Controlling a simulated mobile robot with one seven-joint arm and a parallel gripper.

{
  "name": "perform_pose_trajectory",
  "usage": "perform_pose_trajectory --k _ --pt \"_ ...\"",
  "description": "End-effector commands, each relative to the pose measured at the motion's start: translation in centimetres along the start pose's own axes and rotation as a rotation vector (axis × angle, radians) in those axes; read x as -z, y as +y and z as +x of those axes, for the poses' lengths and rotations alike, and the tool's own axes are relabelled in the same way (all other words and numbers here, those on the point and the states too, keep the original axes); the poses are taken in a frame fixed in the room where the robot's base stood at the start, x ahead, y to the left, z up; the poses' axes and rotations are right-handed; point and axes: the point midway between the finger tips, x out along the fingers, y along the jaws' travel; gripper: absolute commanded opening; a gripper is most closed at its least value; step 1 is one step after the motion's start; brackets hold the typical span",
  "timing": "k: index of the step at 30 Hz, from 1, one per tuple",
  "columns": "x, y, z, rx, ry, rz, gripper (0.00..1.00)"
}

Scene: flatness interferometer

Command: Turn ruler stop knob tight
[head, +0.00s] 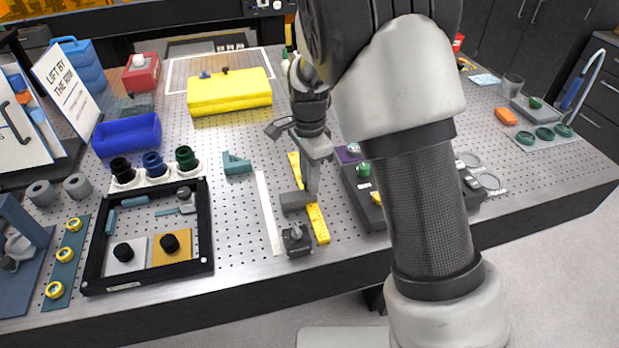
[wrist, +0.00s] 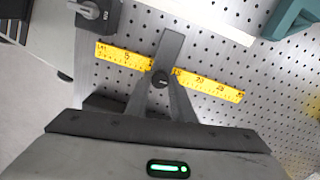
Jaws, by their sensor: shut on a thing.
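The yellow ruler (head: 318,224) lies on the perforated table. It also shows in the wrist view (wrist: 215,86), running across the picture with its middle covered. The grey ruler stop (head: 294,201) lies across it, and its bar (wrist: 173,47) sticks out past the ruler in the wrist view. The small dark ruler stop knob (wrist: 160,79) sits between my fingertips. My gripper (head: 311,190) points down over the ruler, and its fingers (wrist: 160,84) are shut on the knob. The knob is hidden in the head view, so its tightness cannot be told.
A dark block with a knob on top (head: 297,240) stands close by, at the table's front edge. A white strip (head: 268,212) and a teal bracket (head: 236,164) lie to the left. A black frame (head: 202,225) is farther left. A dark box (head: 362,205) stands right of the ruler.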

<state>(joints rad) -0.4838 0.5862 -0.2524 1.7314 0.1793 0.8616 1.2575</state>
Motion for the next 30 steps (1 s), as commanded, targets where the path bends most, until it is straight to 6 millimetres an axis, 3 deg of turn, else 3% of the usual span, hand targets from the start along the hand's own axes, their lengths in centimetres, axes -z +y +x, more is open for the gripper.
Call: perform_pose_trajectory --k 3,4,7,16,20,30 --pt "0.0 0.0 -0.1 0.001 0.000 -0.001 0.00" --pt "0.0 0.0 -0.1 0.001 0.000 -0.001 0.25" --pt "0.0 0.0 -0.1 0.001 0.000 -0.001 0.40" --pt "0.0 0.0 -0.1 0.001 0.000 -0.001 0.40" --pt "0.0 -0.1 -1.2 0.003 0.000 -0.001 0.40" --pt "0.1 -0.1 -8.8 0.006 0.001 -0.001 0.40"
